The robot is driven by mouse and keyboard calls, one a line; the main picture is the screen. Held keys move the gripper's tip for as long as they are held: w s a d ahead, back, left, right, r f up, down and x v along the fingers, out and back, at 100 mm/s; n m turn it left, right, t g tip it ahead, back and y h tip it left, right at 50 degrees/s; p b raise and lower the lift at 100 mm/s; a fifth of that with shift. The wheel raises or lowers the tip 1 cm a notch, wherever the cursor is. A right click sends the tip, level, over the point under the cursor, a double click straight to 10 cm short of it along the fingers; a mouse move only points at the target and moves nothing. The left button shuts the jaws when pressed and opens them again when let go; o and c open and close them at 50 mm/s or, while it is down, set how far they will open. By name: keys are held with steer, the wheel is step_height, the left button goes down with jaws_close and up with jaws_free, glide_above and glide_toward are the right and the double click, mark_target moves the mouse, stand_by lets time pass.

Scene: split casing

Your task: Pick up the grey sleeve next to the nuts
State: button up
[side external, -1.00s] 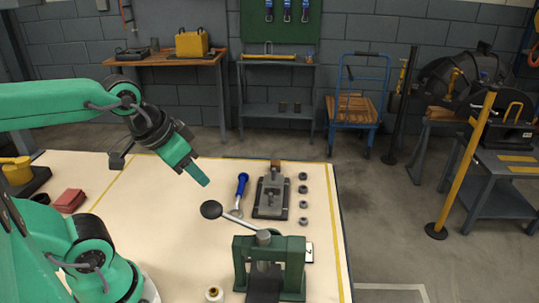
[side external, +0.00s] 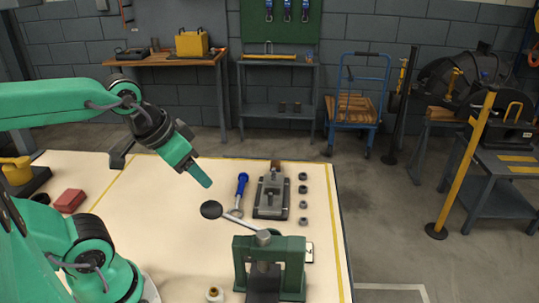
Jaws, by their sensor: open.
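My gripper (side external: 207,183) hangs above the table at the left of the work, pointing down and to the right. Its jaws are open, though seen from the side the gap hardly shows, and nothing is visible in them. Several small dark grey round pieces, taken as the nuts (side external: 302,189), stand in a column on the right side of the table, well to the right of my gripper. I cannot tell the grey sleeve apart from these small pieces at this size. A grey metal casing part on a dark base (side external: 271,196) lies just left of the column.
A blue-handled tool (side external: 241,184) lies between my gripper and the casing part. A green press (side external: 285,250) with a round-knobbed lever (side external: 211,210) stands in front. A red block (side external: 69,201) lies at left.

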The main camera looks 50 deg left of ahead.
steer(key=n+g, duration=0.6)
steer(key=n, duration=0.3)
glide_above(303, 190)
steer(key=w, duration=0.1)
step_height(303, 190, down, 17)
steer(key=shift+a+f, duration=0.2)
steer(key=shift+f, duration=1.7)
steer(key=shift+a+f, duration=0.15)
steer(key=shift+f, duration=1.75)
steer(key=c, duration=1.1)
